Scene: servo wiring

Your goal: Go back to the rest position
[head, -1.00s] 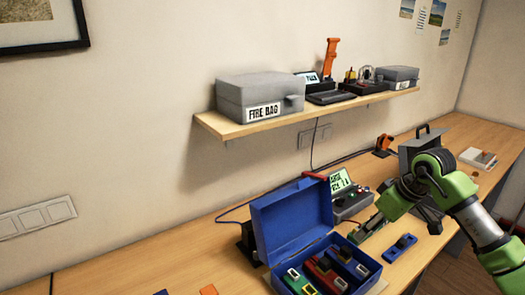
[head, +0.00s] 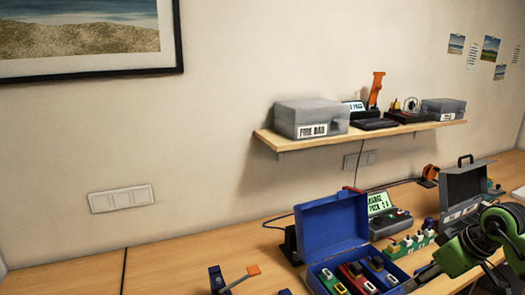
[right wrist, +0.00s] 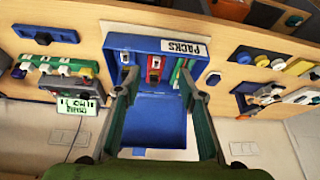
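My right gripper (right wrist: 157,88) shows in the right wrist view with its two fingers apart and nothing between the tips. The open blue box (right wrist: 120,42), labelled PACKS, lies beyond the fingers, with several coloured packs (right wrist: 154,66) in it. In the head view the blue box (head: 313,222) stands on the table with its lid up. My right arm comes in from the lower right, and the right gripper (head: 416,281) is low beside the box's right side, partly cut off by the frame. My left gripper is not in view.
A device with a lit screen (head: 380,202) and a green-and-white row of parts (head: 410,243) stand right of the box. A grey open case (head: 472,186) is behind my right arm. A shelf (head: 290,142) with grey boxes hangs above.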

